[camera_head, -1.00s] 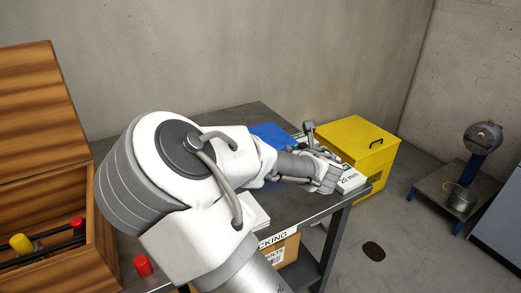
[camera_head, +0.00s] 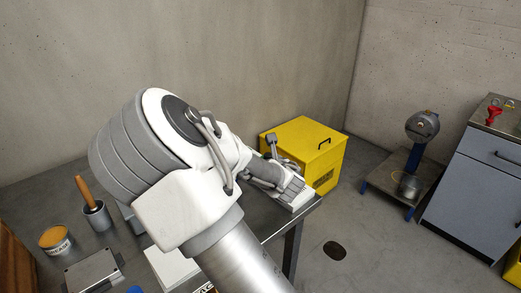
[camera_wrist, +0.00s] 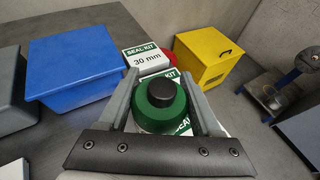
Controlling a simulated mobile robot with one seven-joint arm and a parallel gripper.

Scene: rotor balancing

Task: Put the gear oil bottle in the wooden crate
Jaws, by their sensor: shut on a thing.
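A green bottle with a black cap (camera_wrist: 162,103), seemingly the gear oil bottle, stands between my gripper's fingers in the wrist view. My gripper (camera_wrist: 160,92) is shut on it. The bottle's label does not show, and its lower part is hidden. In the head view my arm reaches over the dark table, and the bottle cannot be made out there. A brown wooden edge (camera_head: 14,262) shows at the far left of the head view; I cannot tell whether it is the crate.
Seal kit boxes (camera_wrist: 152,55) and a blue bin (camera_wrist: 72,64) stand near the bottle. A yellow box (camera_head: 303,150) is beyond the table. An orange-lidded tin (camera_head: 55,241) and a cup with a wooden-handled tool (camera_head: 97,216) stand at left. The floor at right has free room.

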